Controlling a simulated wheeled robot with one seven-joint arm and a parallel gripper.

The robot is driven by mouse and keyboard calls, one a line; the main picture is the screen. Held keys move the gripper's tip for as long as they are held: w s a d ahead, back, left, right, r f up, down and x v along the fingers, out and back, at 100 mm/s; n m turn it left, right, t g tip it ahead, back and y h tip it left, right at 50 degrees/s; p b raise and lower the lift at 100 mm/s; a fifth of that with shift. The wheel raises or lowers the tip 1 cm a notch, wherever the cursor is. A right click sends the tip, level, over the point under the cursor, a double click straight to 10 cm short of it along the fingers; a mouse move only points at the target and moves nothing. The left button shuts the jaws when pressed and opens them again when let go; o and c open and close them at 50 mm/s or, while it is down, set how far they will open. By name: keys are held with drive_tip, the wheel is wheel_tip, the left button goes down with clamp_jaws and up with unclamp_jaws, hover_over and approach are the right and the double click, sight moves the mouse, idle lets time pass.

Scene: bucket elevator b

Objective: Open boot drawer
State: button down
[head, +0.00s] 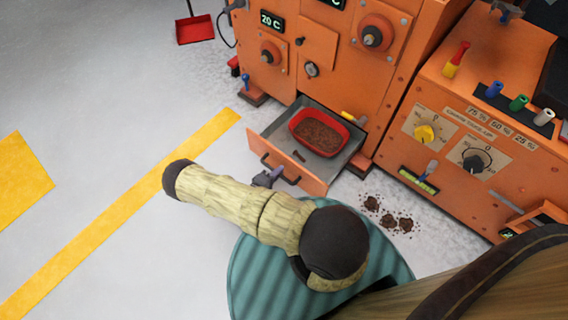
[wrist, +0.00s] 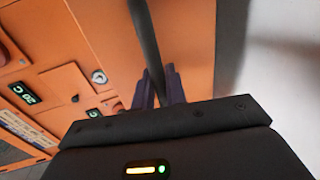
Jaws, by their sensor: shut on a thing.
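The boot drawer (head: 285,163) is an orange-fronted grey drawer at the foot of the orange machine, and it stands pulled out in the head view. A red tray (head: 339,122) with brown material lies inside it. A dark bar handle (head: 279,168) runs across the drawer front. My gripper (head: 268,177) is at the handle, partly hidden by my arm. In the wrist view my gripper (wrist: 160,90) has its two purple-dark fingers closed around the dark handle bar (wrist: 147,42), with the orange front behind.
Brown clumps (head: 388,216) lie on the floor right of the drawer. An orange control bench (head: 480,130) with knobs stands at the right. A red dustpan (head: 195,29) is at the back left. The floor left of the drawer is clear, with a yellow line (head: 130,205).

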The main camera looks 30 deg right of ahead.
drive_tip(key=shift+a, duration=0.2)
drive_tip(key=c, duration=1.5)
unclamp_jaws()
drive_tip(key=p+v, duration=0.2)
drive_tip(key=v, duration=1.5)
drive_tip(key=shift+s+a, duration=0.2)
